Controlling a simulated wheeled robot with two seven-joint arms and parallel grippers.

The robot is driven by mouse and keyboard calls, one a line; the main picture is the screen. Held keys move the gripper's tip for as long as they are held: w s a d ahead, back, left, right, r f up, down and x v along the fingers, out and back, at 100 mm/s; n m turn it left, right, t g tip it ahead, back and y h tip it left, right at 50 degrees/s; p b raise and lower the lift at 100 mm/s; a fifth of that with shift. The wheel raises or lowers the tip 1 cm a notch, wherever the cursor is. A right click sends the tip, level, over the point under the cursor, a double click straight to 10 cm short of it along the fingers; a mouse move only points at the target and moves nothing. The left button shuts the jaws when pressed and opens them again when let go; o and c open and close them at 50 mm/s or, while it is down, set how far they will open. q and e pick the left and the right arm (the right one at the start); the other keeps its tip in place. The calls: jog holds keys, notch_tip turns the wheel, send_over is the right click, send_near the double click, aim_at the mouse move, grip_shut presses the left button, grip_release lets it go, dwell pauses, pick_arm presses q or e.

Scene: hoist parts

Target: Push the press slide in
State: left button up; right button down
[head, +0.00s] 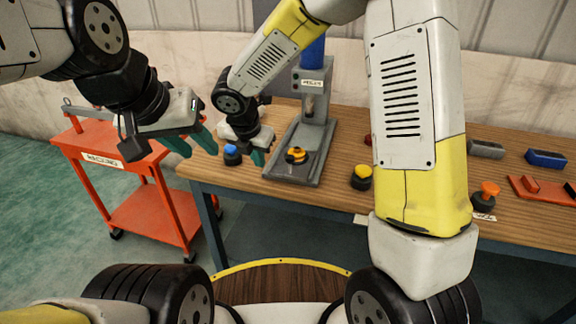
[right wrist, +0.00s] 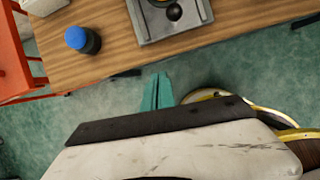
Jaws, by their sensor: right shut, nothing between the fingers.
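The press (head: 312,90) stands on the wooden table, with a blue upper body and a grey base tray (head: 312,165) reaching toward the table's front edge. A yellow-orange round part (head: 297,154) with a dark knob sits on the tray; I take this to be on the slide, whose edges I cannot make out. The tray end also shows in the right wrist view (right wrist: 146,30), with the dark knob (right wrist: 174,12). My right gripper (head: 258,157) is shut and empty, left of the tray and apart from it. My left gripper (head: 192,144) is open and empty above the red cart.
A blue-capped piece (head: 232,155) stands left of the right gripper. A yellow-capped piece (head: 361,176) is right of the press. The red cart (head: 150,210) stands left of the table (head: 225,180). Blocks, a red tray (head: 540,190) and an orange-knobbed piece (head: 487,195) lie further right.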

pick_arm(q)
jog(key=shift+s+d, duration=0.15)
jog(key=shift+d, duration=0.15)
pick_arm(e)
jog(key=shift+n, duration=0.5)
jog(key=shift+w+d+r+x, duration=0.15)
jog(key=shift+w+x, duration=0.3)
jog(key=shift+x, duration=1.6)
jog(key=shift+w+r+x, duration=0.25)
jog(key=shift+w+x, duration=0.2)
jog(key=shift+x, duration=1.65)
jog(key=shift+w+d+r+x, duration=0.15)
jog(key=shift+w+x, duration=0.35)
jog(key=shift+x, duration=1.55)
jog(key=shift+w, duration=0.1)
